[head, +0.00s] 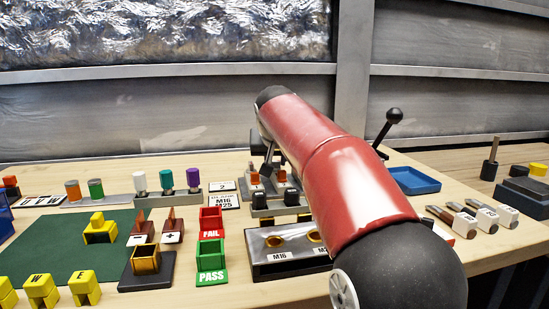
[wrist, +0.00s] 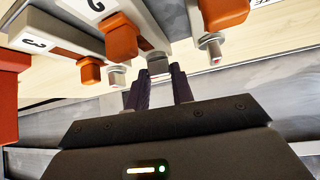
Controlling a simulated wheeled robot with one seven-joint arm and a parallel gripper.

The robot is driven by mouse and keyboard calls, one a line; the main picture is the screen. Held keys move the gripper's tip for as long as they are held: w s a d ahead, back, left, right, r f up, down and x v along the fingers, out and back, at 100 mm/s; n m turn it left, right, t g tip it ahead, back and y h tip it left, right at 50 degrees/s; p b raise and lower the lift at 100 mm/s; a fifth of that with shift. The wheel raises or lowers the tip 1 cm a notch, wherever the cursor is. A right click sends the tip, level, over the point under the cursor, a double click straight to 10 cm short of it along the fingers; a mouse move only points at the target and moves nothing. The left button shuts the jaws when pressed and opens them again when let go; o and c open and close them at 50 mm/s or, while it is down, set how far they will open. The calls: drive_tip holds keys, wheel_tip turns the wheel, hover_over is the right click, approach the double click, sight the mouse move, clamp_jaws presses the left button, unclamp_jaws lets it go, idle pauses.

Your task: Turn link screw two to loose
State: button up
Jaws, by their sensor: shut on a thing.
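In the wrist view my gripper (wrist: 160,90) has its two dark fingers closed on a small grey screw (wrist: 158,66), the middle of three in view. One screw (wrist: 117,76) stands to its left and another (wrist: 211,46) to its right. Orange links (wrist: 121,38) sit beside the screws on pale blocks bearing a "2" (wrist: 95,5) and a "3" (wrist: 36,43). The held screw is nearest the "2" block, but no label on the screw itself shows. In the head view the link board (head: 264,203) is partly hidden by my red arm.
A metal block marked M16 (head: 283,262) stands in front of the link board. Red FAIL (head: 211,222) and green PASS (head: 211,262) bins are to its left. A blue tray (head: 416,181) lies to the right, with a black-knobbed lever (head: 394,115) behind my arm.

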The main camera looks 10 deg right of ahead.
drive_tip(key=shift+d+r+n+y+p, duration=0.1)
drive_tip(key=shift+n+y+p, duration=0.25)
drive_tip(key=shift+n+y, duration=0.65)
drive_tip(key=shift+n, duration=0.3)
drive_tip(key=o, duration=1)
drive_tip(key=v, duration=0.7)
drive_tip(key=shift+s+r, duration=0.15)
drive_tip(key=shift+s, duration=0.1)
drive_tip(key=shift+s, duration=0.1)
